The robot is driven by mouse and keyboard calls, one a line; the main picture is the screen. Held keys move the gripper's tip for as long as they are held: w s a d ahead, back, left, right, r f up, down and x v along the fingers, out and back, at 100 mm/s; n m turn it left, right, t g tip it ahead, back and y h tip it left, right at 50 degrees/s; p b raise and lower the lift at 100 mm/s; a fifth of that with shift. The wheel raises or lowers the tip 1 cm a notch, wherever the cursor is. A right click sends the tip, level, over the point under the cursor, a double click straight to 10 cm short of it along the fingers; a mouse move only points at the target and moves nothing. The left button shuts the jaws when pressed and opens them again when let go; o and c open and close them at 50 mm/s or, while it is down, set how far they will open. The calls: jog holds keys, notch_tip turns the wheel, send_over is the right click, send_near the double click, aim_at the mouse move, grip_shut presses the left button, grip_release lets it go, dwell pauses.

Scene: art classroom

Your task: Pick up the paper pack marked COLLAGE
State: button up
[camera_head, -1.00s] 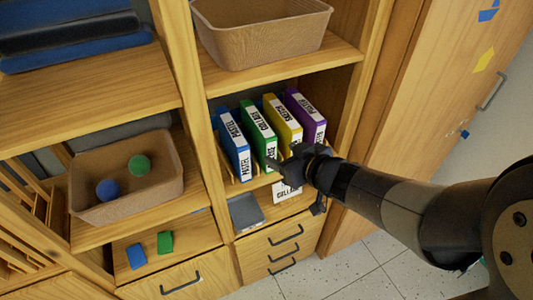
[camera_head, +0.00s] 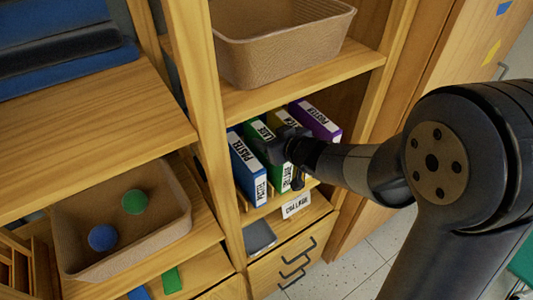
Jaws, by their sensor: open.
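The green paper pack (camera_head: 252,136) stands in a row on the middle shelf, between a blue pack (camera_head: 246,174) and a yellow one (camera_head: 282,112). A white card (camera_head: 296,205) reading COLLAGE is on the shelf edge below.
A purple POSTER pack (camera_head: 318,121) stands right of the yellow one. A brown bin (camera_head: 285,55) sits on the shelf above. A wooden upright (camera_head: 215,150) stands left of the packs. A bin (camera_head: 165,228) with two balls is at left. A grey item (camera_head: 259,237) lies below.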

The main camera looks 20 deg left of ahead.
jog(key=shift+w+a+f, duration=0.25)
jog(key=shift+w+a, duration=0.1)
jog(key=shift+a, duration=0.05)
jog(key=shift+c, duration=0.2)
grip_shut()
dwell(0.8)
jog(key=shift+r, duration=0.15)
